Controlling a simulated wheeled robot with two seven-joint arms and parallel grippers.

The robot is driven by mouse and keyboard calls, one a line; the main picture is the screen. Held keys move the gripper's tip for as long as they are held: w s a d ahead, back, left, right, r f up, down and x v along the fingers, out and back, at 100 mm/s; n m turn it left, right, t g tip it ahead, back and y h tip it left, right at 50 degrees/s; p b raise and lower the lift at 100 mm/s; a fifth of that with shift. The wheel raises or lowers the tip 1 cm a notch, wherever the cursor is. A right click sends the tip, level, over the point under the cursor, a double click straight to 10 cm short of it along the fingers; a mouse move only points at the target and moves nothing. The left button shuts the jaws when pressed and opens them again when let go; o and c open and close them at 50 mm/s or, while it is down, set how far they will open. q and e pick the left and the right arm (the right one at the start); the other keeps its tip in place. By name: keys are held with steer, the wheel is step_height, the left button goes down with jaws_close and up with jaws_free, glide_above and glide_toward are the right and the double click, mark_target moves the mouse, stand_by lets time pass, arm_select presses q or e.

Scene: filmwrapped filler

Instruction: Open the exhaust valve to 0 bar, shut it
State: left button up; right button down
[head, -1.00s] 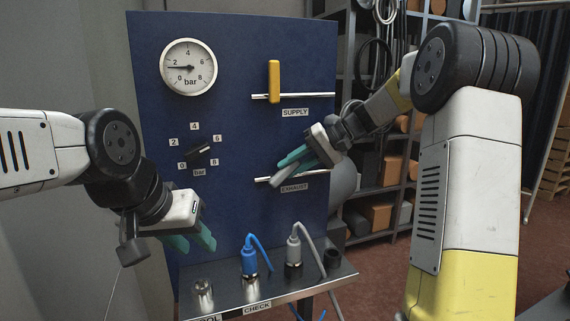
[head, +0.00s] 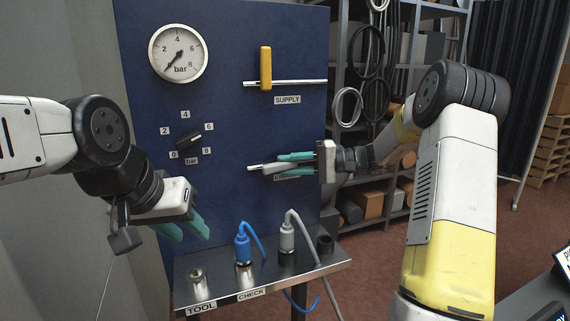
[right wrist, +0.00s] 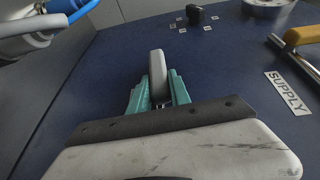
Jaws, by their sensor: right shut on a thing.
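The blue panel (head: 230,120) carries a round pressure gauge (head: 178,52), its needle pointing lower left, about at 0. My right gripper (head: 282,164) is shut on the grey exhaust valve handle (head: 254,168), which lies roughly level, in line with its pipe. The right wrist view shows the handle (right wrist: 157,72) between the teal fingers (right wrist: 158,95). The EXHAUST label is mostly hidden behind the gripper. The yellow supply handle (head: 265,68) stands upright across its pipe above the SUPPLY label (head: 287,100). My left gripper (head: 184,228) is open and empty, in front of the panel's lower left.
A black knob (head: 188,139) with a number scale sits mid-left on the panel. A metal shelf (head: 290,277) below holds a blue plug (head: 243,245), a grey plug (head: 287,237) and a metal socket (head: 196,277). Storage racks stand behind at the right.

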stand_by(0.4)
steer(key=c, duration=1.2)
jaws_free()
steer(key=d, duration=0.7)
steer(key=shift+s+d+r, duration=0.2)
steer(key=shift+s+d, duration=0.15)
